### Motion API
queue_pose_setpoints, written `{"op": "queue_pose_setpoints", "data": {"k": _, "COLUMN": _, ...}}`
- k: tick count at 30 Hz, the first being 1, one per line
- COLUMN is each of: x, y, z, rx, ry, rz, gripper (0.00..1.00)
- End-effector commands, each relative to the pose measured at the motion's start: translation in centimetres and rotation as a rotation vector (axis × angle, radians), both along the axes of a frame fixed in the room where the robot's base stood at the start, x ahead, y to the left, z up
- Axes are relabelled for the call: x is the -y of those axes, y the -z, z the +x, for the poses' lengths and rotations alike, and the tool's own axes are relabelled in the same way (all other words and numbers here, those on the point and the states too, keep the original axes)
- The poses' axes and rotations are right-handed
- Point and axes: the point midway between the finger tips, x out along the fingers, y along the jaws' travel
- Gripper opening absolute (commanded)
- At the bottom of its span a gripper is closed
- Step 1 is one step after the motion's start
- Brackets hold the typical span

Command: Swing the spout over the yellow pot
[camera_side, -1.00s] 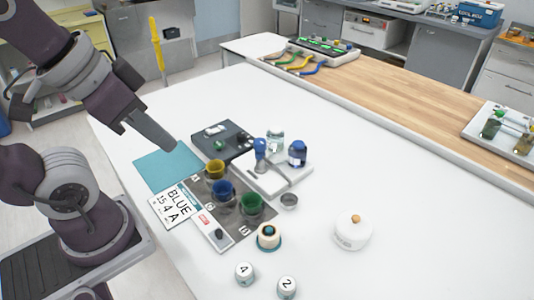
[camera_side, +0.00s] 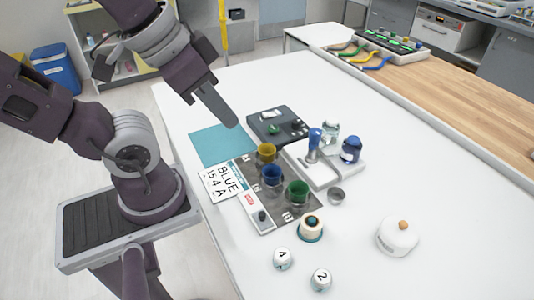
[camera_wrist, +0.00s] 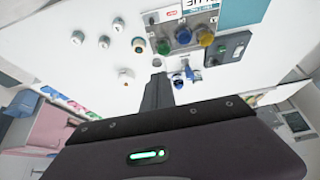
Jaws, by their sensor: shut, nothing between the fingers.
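The yellow pot (camera_side: 267,153) stands at the far end of a row on a grey strip, beyond a blue pot and a green pot; it also shows in the wrist view (camera_wrist: 206,39). A white base (camera_side: 322,175) right of the row carries a blue-topped upright (camera_side: 314,143). I cannot make out a spout on it or which way it points. My gripper (camera_side: 234,123) is shut and empty, above the far right corner of the teal mat, left of the dark box and apart from the pots and the white base. In the wrist view, its dark fingers (camera_wrist: 157,82) point up the picture.
The blue pot (camera_side: 271,174) and green pot (camera_side: 297,192) stand close to the yellow one. A dark box (camera_side: 270,128) lies behind them. A blue-capped jar (camera_side: 351,150) is by the white base. A small metal cup (camera_side: 336,196) and white lidded pot (camera_side: 398,237) stand nearer.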

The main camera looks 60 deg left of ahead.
Motion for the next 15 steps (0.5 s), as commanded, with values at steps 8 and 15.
{"op": "queue_pose_setpoints", "data": {"k": 8, "x": -0.3, "y": -0.9, "z": 2.6, "rx": -0.052, "ry": -0.059, "rz": -0.028, "gripper": 0.35}}
{"op": "queue_pose_setpoints", "data": {"k": 15, "x": -3.9, "y": 0.8, "z": 16.5, "rx": -0.274, "ry": -0.368, "rz": -0.132, "gripper": 0.53}}
